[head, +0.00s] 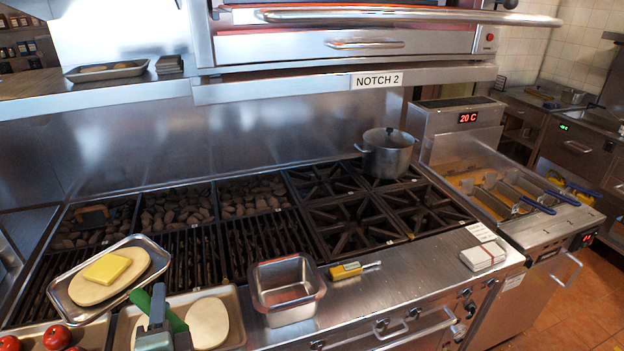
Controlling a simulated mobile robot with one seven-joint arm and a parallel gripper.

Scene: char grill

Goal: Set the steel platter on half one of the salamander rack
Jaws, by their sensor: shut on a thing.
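The steel platter (68,303) is at the lower left in the head view, tilted and raised above the front ledge. A pale flat round piece (140,262) with a yellow square slice (107,268) lies on it. My gripper (157,300) is at the platter's near right edge, shut on it; the exact contact is hard to see. The salamander (345,42) is at the top, above the range, with a long steel bar across its front. Its upper part is cut off by the frame, and its rack halves cannot be made out.
A pot (387,153) stands on the back burners. A steel pan (287,287), a yellow-handled tool (346,270) and a tray (233,325) with pale rounds are along the front. Tomatoes (55,337) are at lower left.

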